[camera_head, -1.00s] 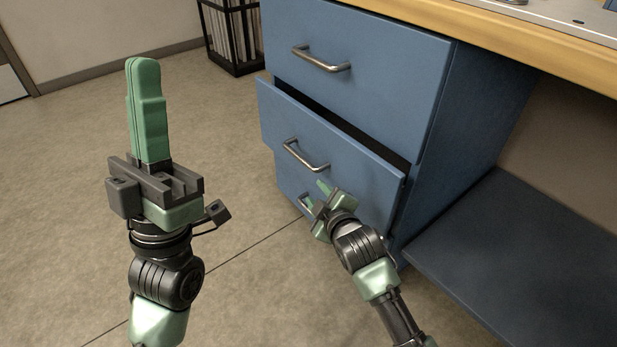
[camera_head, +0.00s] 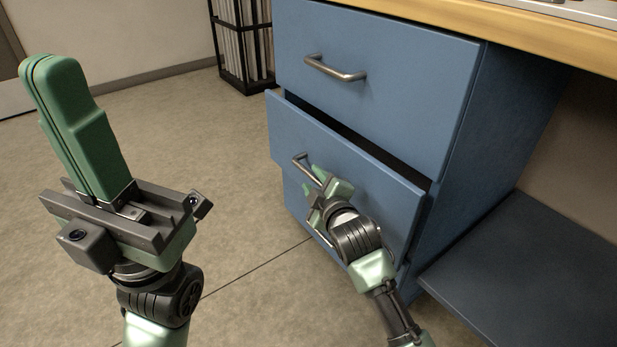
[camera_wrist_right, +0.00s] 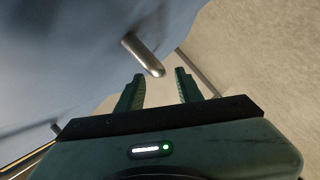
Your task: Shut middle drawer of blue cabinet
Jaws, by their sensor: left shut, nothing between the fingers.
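The blue cabinet (camera_head: 495,115) stands under the desk. Its middle drawer (camera_head: 392,192) is partly pulled out, with a dark gap above its front. The drawer's metal handle (camera_head: 301,160) is partly hidden by my right gripper (camera_head: 316,180). In the right wrist view, the right gripper (camera_wrist_right: 160,76) has its fingers apart, and a metal handle end (camera_wrist_right: 148,60) shows close to the fingertips. I cannot tell whether they touch. My left gripper (camera_head: 50,68) is shut and empty, raised over the floor left of the cabinet.
The top drawer (camera_head: 375,85) looks shut. A lower drawer is mostly hidden behind my right arm. A dark blue shelf panel (camera_head: 535,270) lies right of the cabinet. A black rack (camera_head: 240,45) stands behind. The floor (camera_head: 235,190) between my arms is clear.

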